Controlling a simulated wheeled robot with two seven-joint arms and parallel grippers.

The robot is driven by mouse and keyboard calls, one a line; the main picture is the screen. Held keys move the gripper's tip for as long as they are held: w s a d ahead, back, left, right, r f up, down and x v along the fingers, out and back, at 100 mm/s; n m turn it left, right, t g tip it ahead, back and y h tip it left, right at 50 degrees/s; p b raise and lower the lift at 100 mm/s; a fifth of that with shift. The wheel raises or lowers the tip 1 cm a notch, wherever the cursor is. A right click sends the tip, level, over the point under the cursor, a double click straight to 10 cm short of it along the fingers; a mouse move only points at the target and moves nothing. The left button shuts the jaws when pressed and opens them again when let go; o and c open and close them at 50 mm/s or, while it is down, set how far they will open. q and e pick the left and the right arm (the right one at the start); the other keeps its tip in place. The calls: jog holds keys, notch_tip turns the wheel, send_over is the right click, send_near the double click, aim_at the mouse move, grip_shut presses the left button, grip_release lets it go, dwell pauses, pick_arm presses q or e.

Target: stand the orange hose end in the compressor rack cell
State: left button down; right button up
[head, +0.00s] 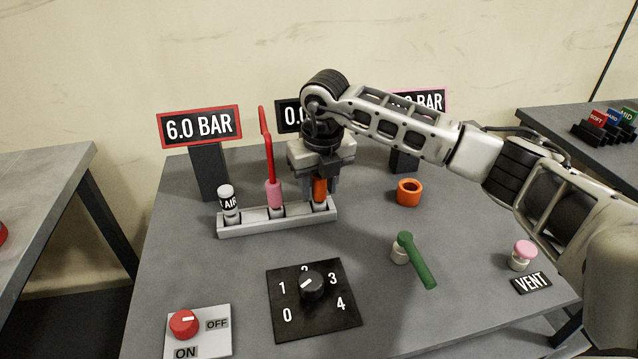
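The orange hose end (320,191) is upright at the right-hand cell of the pale grey rack (262,226). Its lower end is at the cell, and its top is hidden by my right gripper (321,182). That gripper points down from above with its fingers beside the orange piece; whether they press on it cannot be made out. A pink hose end (274,194) with a red hose stands in the middle cell. A white piece marked AIR (229,205) stands in the left cell. My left gripper is not in view.
On the grey table (380,285) are an orange ring (409,192), a green-handled valve (417,261), a pink knob (524,251), a black dial plate (335,317) and a red switch (184,322). Behind the rack stands a 6.0 BAR sign (200,127); my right arm partly covers two other signs.

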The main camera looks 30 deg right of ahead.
jog(key=shift+r, duration=0.2)
jog(key=r, duration=0.4)
jog(key=s+r, duration=0.1)
jog(key=r, duration=0.7)
jog(key=shift+s, duration=0.25)
